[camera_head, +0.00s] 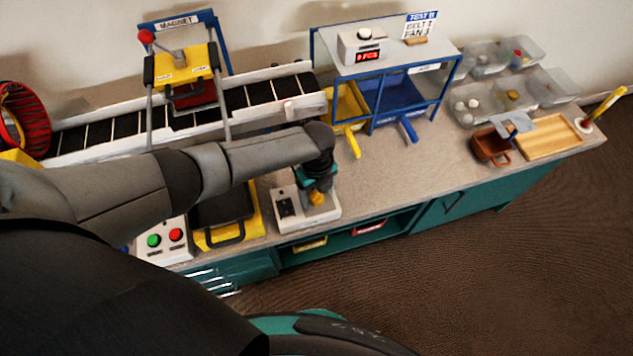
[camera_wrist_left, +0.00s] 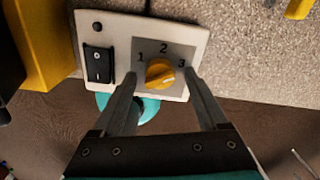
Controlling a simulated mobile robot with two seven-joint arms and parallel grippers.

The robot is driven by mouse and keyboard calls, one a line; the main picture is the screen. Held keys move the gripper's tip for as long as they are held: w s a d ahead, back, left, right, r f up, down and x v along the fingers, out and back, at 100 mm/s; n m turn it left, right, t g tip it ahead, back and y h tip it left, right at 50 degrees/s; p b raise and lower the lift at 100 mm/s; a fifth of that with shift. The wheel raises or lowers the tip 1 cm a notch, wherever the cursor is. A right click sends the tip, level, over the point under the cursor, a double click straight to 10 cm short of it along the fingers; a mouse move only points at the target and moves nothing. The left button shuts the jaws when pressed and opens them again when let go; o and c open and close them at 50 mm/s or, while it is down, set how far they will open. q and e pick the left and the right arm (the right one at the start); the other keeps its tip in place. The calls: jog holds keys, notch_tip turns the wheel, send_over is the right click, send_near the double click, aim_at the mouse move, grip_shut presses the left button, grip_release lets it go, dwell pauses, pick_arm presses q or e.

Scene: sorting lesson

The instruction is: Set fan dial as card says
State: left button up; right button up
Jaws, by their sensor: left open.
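The fan dial is a yellow knob (camera_wrist_left: 160,72) on a white control box (camera_wrist_left: 90,25), with 1, 2 and 3 printed around it. A ridge crosses the knob, but I cannot tell surely which number it points to. In the head view the knob (camera_head: 317,198) shows just below my left gripper (camera_head: 319,186). In the left wrist view my left gripper (camera_wrist_left: 160,78) is open, one finger on each side of the knob; contact is unclear. The card (camera_head: 420,26) stands on the blue frame at the back; it seems to read TEST B, BELT 1, FAN 3. My right gripper is not in view.
A black rocker switch (camera_wrist_left: 97,61) sits left of the dial. A yellow-edged black tray (camera_head: 222,212) and a box with green and red buttons (camera_head: 165,240) stand to the left. The conveyor belt (camera_head: 110,130) runs behind. The counter right of the control box is clear.

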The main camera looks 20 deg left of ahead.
aim_at(316, 194)
pick_arm(q)
notch_tip(316, 194, up, 15)
jog(key=p, duration=0.3)
jog(key=shift+p, duration=0.35)
